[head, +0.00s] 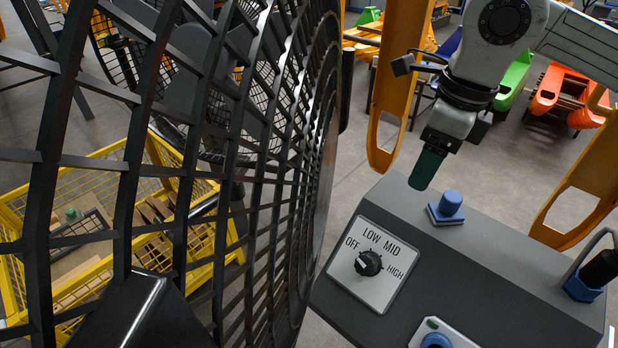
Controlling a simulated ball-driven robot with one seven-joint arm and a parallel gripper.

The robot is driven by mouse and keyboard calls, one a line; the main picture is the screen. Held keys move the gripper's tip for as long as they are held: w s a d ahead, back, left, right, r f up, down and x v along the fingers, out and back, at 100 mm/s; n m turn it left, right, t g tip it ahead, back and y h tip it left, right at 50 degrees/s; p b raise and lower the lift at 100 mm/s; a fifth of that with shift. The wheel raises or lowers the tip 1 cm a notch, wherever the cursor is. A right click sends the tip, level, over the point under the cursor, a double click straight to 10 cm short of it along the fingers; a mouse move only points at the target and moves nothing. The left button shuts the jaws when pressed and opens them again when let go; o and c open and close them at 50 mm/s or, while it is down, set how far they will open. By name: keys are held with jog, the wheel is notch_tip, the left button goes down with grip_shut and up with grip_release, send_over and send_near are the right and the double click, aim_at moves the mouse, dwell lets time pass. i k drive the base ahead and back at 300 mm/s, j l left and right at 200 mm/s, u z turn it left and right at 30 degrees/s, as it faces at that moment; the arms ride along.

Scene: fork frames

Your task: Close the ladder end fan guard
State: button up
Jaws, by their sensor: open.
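A large black fan guard (205,180) of curved, crossing bars fills the left and middle of the head view, very close and seen at a steep angle. Its hinge and latch do not show clearly, so I cannot tell how far it stands open. My gripper (427,168) has dark green fingers and hangs at the upper right, right of the guard's rim and apart from it. It is open, with nothing seen between its fingers.
A grey control box (478,255) with a speed knob (368,263) and blue fittings (447,208) stands below my gripper. A yellow wire crate (165,150) shows through the guard. Orange uprights (398,75) stand behind. Some bare floor shows between guard and box.

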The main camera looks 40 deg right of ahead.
aim_at(139, 307)
jog(key=k+u, duration=0.2)
jog(key=u, duration=0.25)
jog(key=k+u, duration=0.15)
jog(key=u, duration=0.35)
jog(key=k+j+u, duration=0.15)
jog(key=u, duration=0.3)
